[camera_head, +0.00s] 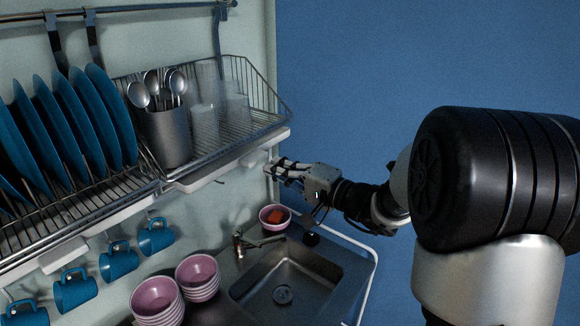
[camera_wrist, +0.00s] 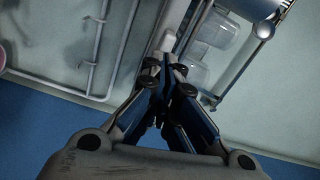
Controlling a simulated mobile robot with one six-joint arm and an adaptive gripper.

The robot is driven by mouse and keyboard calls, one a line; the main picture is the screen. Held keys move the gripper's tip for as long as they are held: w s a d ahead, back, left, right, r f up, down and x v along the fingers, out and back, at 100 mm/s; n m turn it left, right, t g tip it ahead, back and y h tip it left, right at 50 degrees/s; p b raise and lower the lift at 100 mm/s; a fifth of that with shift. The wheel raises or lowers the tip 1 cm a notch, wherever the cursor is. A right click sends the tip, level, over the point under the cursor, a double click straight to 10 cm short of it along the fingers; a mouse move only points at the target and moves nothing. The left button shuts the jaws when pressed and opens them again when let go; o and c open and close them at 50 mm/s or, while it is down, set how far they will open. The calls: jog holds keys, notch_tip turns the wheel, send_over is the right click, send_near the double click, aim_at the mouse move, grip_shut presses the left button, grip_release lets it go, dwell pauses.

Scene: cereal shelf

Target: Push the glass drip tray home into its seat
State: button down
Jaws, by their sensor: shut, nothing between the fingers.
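The glass drip tray (camera_head: 226,164) is a white, shallow tray under the wire rack section that holds the clear glasses (camera_head: 206,115), in the head view. Its front edge shows below the rack; how far it sits in its seat I cannot tell. My gripper (camera_head: 271,171) is shut and empty, close to the right end of that tray, just below the rack's right corner. In the wrist view the closed fingertips (camera_wrist: 164,68) point at a small white part (camera_wrist: 168,38), perhaps the tray's end. Whether they touch it I cannot tell.
Blue plates (camera_head: 73,115) and a steel cup of spoons (camera_head: 166,137) stand in the rack to the left. Blue mugs (camera_head: 118,262) hang below. Pink bowls (camera_head: 198,275), a tap (camera_head: 240,244) and a sink (camera_head: 288,284) lie underneath.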

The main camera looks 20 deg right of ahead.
aim_at(260, 161)
jog(key=shift+p+x, duration=0.35)
jog(key=shift+x, duration=0.9)
jog(key=shift+b+x, duration=1.25)
jog(key=shift+x, duration=0.55)
